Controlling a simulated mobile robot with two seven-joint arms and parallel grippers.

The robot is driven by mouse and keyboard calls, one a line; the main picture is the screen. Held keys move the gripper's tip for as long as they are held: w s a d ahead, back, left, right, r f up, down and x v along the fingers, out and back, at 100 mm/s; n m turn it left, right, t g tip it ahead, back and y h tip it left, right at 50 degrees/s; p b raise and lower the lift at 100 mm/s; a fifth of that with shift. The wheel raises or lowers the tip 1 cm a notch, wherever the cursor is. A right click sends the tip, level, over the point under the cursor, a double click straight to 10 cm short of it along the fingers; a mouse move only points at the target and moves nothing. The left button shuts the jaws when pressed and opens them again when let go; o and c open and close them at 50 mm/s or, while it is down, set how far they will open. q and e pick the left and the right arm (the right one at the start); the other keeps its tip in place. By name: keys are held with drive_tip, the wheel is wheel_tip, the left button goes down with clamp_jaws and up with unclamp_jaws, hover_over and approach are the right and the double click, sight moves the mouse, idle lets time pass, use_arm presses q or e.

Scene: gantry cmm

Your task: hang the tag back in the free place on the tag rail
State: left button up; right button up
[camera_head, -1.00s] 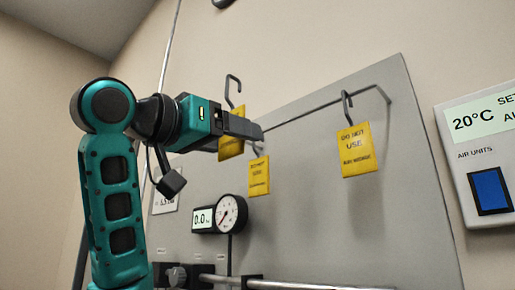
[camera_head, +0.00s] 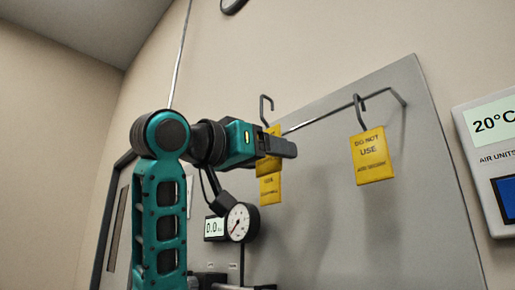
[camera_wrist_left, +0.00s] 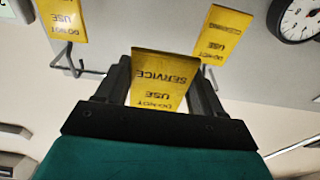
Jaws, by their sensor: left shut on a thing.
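My left gripper (camera_head: 284,147) is shut on a yellow tag (camera_head: 274,130) with a dark wire hook on top. In the left wrist view the held tag (camera_wrist_left: 160,80) sits between the two fingers and reads "DO NOT USE" and "SERVICE". Its hook (camera_head: 265,106) stands upright, left of the visible tag rail (camera_head: 330,115); I cannot tell whether they touch. One yellow tag (camera_head: 372,157) hangs near the rail's right end. Another yellow tag (camera_head: 270,189) shows just below my gripper, its upper part hidden. My right gripper is not in view.
The rail stands out from a grey panel (camera_head: 430,190). A round dial gauge (camera_head: 240,222) with a small display is below the gripper. A wall unit reading 20°C (camera_head: 492,123) is at the right. The rail between gripper and right tag looks bare.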

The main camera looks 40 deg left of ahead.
use_arm(q)
drive_tip(key=shift+w+d+p, duration=0.2)
drive_tip(key=shift+w+p, duration=0.15)
drive_tip(key=shift+w, duration=1.4)
drive_tip(key=shift+w+d+f, duration=0.1)
drive_tip(key=shift+w+f, duration=0.3)
drive_tip(key=shift+w, duration=0.45)
drive_tip(key=shift+w+d+f, duration=0.15)
drive_tip(key=shift+w+f, duration=0.2)
drive_tip(key=shift+w, duration=0.55)
drive_tip(key=shift+w+d+f, duration=0.1)
drive_tip(key=shift+w+f, duration=0.3)
drive_tip(key=shift+w, duration=0.45)
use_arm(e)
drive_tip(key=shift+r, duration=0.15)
use_arm(q)
drive_tip(key=o, duration=0.9)
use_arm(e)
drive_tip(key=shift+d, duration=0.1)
